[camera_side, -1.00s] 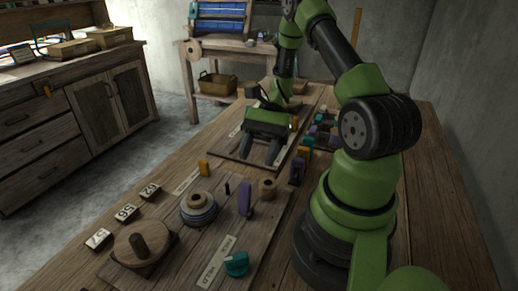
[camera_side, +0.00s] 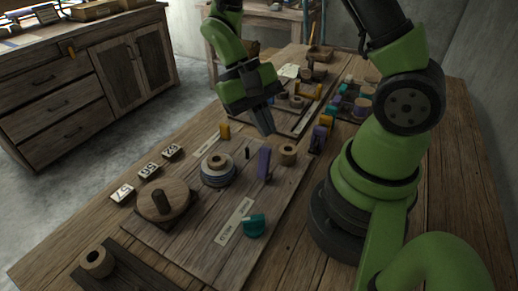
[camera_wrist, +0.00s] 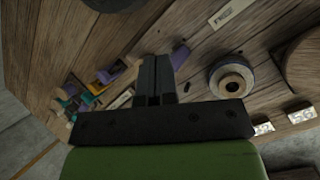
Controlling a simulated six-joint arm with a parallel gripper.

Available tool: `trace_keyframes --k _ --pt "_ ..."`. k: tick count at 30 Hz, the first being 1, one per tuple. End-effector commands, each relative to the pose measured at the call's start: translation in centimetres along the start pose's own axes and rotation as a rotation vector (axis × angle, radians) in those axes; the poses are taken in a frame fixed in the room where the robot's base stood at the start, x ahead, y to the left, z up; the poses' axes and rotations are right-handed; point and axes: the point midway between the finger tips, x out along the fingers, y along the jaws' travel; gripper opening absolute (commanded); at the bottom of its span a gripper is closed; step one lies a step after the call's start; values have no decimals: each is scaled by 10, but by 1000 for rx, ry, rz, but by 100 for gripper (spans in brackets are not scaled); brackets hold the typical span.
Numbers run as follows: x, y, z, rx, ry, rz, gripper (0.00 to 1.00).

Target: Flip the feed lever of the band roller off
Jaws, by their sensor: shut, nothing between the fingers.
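A roller wound with a pale grey-blue band (camera_side: 217,170) stands on the wooden board, and shows right of my fingers in the wrist view (camera_wrist: 231,77). Near it are a small black peg (camera_side: 247,153) and an upright purple piece (camera_side: 264,164); I cannot tell for sure which part is the feed lever. My gripper (camera_side: 269,131) is shut and empty, fingers pointing down, above and behind the purple piece. In the wrist view my shut fingertips (camera_wrist: 155,60) are just left of the purple piece (camera_wrist: 180,56); I see no clear contact.
A teal piece (camera_side: 253,225), a round wooden disc with a peg (camera_side: 164,201) and number tiles (camera_side: 148,170) are nearer. Small coloured parts crowd the back right.

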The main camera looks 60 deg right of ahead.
Motion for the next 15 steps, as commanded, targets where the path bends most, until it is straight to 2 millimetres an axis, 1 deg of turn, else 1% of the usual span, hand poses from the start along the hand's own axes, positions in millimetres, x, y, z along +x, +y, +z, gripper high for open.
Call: trace_keyframes --k 1,6,10,12,15 --pt "-6 -10 10 -97 103 58 0" --pt "-21 -36 34 -350 396 162 0" --pt "-28 -50 50 -483 535 180 0" --pt "-30 -55 55 -525 576 181 0" --pt "-30 -58 57 -551 602 183 0"
